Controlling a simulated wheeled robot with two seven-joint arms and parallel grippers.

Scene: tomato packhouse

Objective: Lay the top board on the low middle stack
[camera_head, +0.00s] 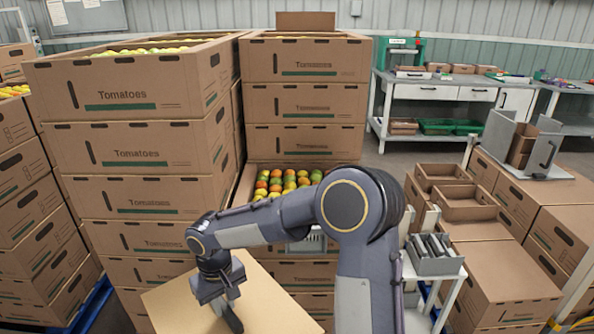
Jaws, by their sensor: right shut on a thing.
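The top board (272,309), a flat tan sheet, is at the bottom centre. My right gripper (230,318) points down at the board's middle and is shut on it; the exact grip is partly hidden by the gripper. The low middle stack (243,187) stands beyond, between the tall left stack and the back stack. Its top box is open and shows red, orange and green tomatoes (290,178). My right arm crosses in front of this stack and hides part of its front. The board is nearer to me than the tomatoes. My left gripper is out of view.
A tall stack of tomato boxes (140,157) stands close on the left, and another tall stack (306,104) rises behind the low one. On the right are a small cart (436,267) and cardboard boxes (498,287). A workbench (450,91) stands at the back right.

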